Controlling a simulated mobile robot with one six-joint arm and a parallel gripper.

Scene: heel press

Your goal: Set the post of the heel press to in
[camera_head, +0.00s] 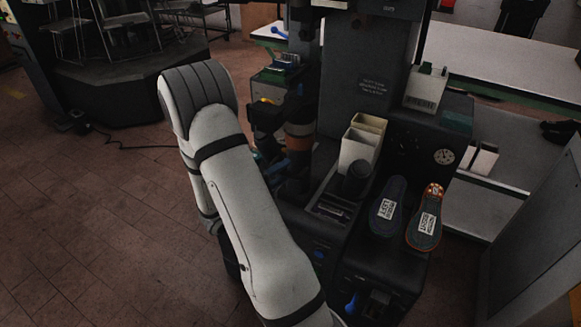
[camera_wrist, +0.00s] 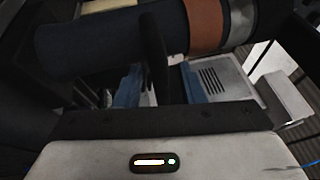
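The heel press (camera_head: 375,65) is a tall dark machine in the middle of the head view. A dark upright cylinder with an orange-brown band (camera_head: 299,129) stands at its left side; I take it to be the post. In the wrist view a dark cylinder (camera_wrist: 90,45) with a copper band and a silver ring lies across the top of the picture. My gripper (camera_wrist: 155,75) is close to this cylinder, with a narrow dark part overlapping it and blue parts on both sides. I cannot tell whether it touches or grips it. My arm hides part of the press's left side in the head view.
Two dark shoe forms with white labels, left (camera_head: 386,212) and right (camera_head: 426,222), lie on the press's front right shelf. White bins (camera_head: 357,150) stand beside the post. A gauge (camera_head: 444,157) is at the right. The floor at the left is open.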

